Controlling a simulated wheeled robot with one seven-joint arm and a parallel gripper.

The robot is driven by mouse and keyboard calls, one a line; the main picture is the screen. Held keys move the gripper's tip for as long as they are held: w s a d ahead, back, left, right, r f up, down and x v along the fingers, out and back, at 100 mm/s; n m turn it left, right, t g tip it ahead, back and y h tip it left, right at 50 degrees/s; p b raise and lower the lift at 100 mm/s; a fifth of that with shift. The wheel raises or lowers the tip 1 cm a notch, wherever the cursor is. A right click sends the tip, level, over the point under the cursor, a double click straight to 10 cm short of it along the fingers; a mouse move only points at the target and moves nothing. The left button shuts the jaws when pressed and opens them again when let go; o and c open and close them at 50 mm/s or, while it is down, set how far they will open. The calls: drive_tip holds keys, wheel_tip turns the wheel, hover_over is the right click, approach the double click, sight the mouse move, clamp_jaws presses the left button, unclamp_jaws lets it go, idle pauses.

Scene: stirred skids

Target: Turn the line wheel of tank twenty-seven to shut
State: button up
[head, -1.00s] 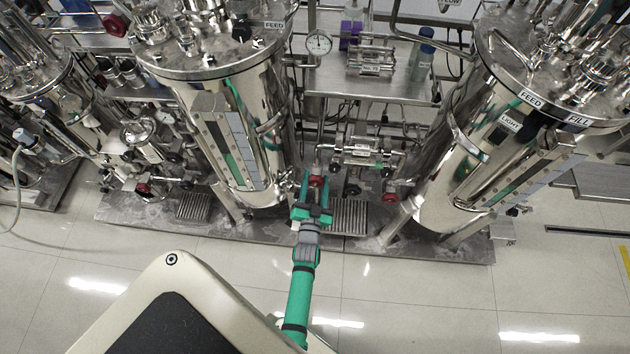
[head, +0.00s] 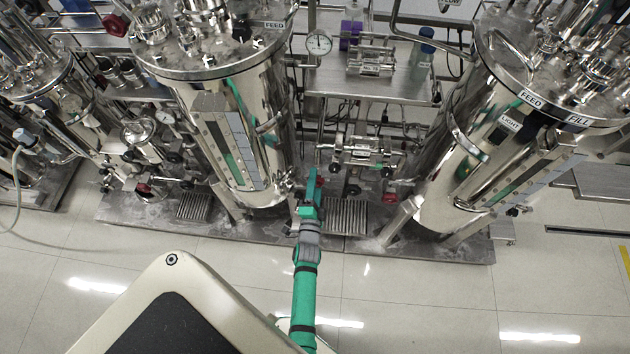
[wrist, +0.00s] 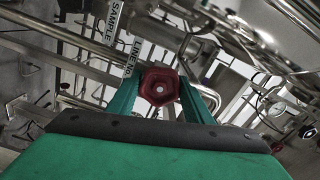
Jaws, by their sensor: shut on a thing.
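A small dark red line wheel (wrist: 160,88) with a pale hub sits between my two green fingers in the wrist view. My gripper (head: 312,174) is shut on it, one finger on either side. In the head view the gripper reaches low between the two large steel tanks, beside the foot of the left one (head: 235,125), and hides most of the wheel. In the wrist view a white label reading LINE No. (wrist: 131,57) hangs just behind the wheel; its number is not readable. A SAMPLE label (wrist: 115,16) shows above it.
Another red wheel (head: 389,198) is to the right near the right tank (head: 470,150), and one (head: 143,188) is to the left. A dark knob (head: 352,190) and pipework (head: 365,150) are close to my gripper. The floor in front is clear.

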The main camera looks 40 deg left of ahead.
drive_tip(key=shift+m, duration=1.8)
drive_tip(key=o, duration=1)
drive_tip(key=shift+s, duration=0.1)
drive_tip(key=v, duration=1.1)
drive_tip(key=shift+a, duration=0.15)
